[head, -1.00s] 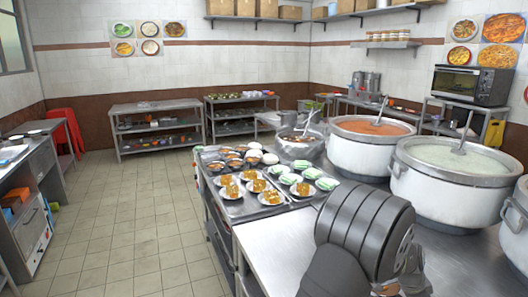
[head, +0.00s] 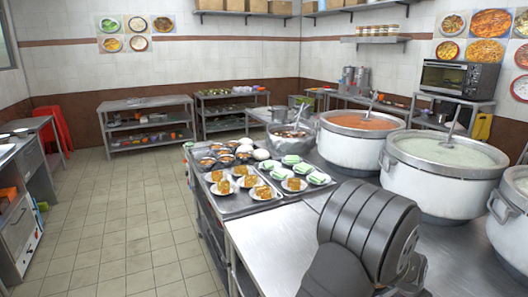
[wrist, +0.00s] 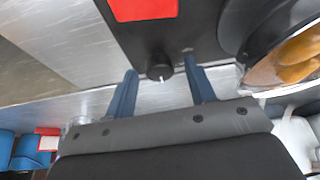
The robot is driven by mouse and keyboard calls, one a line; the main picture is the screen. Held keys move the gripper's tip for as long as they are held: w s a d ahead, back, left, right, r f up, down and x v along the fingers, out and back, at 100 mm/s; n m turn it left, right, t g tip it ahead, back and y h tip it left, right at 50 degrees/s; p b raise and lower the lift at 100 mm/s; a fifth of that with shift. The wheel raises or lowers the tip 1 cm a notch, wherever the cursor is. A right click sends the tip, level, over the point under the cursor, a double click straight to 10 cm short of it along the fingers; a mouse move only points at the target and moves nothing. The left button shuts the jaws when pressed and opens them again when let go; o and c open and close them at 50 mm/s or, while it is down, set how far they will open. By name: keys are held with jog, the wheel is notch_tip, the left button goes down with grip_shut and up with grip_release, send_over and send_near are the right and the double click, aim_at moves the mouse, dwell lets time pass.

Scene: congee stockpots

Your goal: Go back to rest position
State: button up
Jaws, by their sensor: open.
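My gripper (wrist: 162,88) shows in the wrist view with its two blue fingers spread apart. It is open and nothing is held between the fingers. Beyond the fingertips is a dark box (wrist: 195,20) with a round black knob; I cannot tell whether the fingers touch it. In the head view my dark arm covers the front right of the steel counter (head: 270,245), and the gripper itself is hidden.
A tray (head: 237,210) of plated food lies to the left. In the wrist view a container of orange-brown food (wrist: 290,62) is at right. Floor at left is clear.

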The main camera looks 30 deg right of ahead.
jog(key=shift+s+n+t, duration=0.1)
jog(key=shift+n+t, duration=0.5)
jog(key=shift+n, duration=1.1)
jog(key=shift+r, duration=0.15)
jog(key=shift+v, duration=1.6)
jog(key=shift+o, duration=0.2)
jog(key=o, duration=1.1)
jog(key=shift+c, duration=0.2)
jog(key=s+a+r+m+y, duration=0.1)
jog(key=a+r+m+y, duration=0.1)
jog(key=r, duration=0.4)
jog(key=s+a+r+m+y, duration=0.2)
jog(key=r, duration=0.5)
notch_tip(320, 180, down, 9)
jog(key=w, duration=0.2)
jog(key=shift+a+t+y, duration=0.3)
jog(key=shift+a+t, duration=0.1)
jog(key=shift+a, duration=0.1)
